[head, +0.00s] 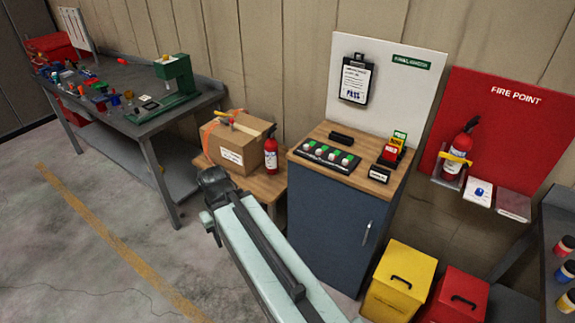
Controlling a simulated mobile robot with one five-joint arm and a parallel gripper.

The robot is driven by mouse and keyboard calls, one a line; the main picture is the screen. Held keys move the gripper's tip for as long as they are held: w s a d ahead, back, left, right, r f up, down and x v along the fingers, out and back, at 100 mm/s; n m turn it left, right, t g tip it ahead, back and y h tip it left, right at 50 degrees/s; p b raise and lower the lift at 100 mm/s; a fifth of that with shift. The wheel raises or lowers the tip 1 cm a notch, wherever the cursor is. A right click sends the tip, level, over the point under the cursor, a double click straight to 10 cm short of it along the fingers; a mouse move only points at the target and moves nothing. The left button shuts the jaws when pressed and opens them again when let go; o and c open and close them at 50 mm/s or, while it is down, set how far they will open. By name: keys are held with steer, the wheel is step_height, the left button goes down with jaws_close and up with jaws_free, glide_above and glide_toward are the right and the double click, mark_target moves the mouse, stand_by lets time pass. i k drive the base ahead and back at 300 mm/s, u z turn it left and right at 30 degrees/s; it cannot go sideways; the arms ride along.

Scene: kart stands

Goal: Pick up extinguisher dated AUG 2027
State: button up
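A small red fire extinguisher (271,152) with a pale label stands upright on the low wooden table, just right of the cardboard box. A second red extinguisher (461,150) sits at the red fire point board, in a holder with a yellow strap across it. The date on either one is too small to read. My arm (262,245) reaches in from the bottom and ends at a dark joint in front of the low table, apart from both extinguishers. I cannot make out any gripper fingers.
The cardboard box (232,142) fills much of the low table (266,186). A blue cabinet (335,220) stands between the two extinguishers. Yellow (399,290) and red (455,298) bins stand on the floor at right. A cluttered workbench (145,115) is at left. The floor at left is clear.

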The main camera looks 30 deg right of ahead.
mark_target(271, 145)
steer(key=z, duration=0.1)
steer(key=k, duration=0.25)
steer(key=z, duration=0.7)
steer(key=i, duration=1.05)
steer(key=u, duration=2.5)
steer(key=k, duration=0.85)
steer(key=z, duration=0.5)
steer(key=i, duration=0.35)
steer(key=u, duration=0.05)
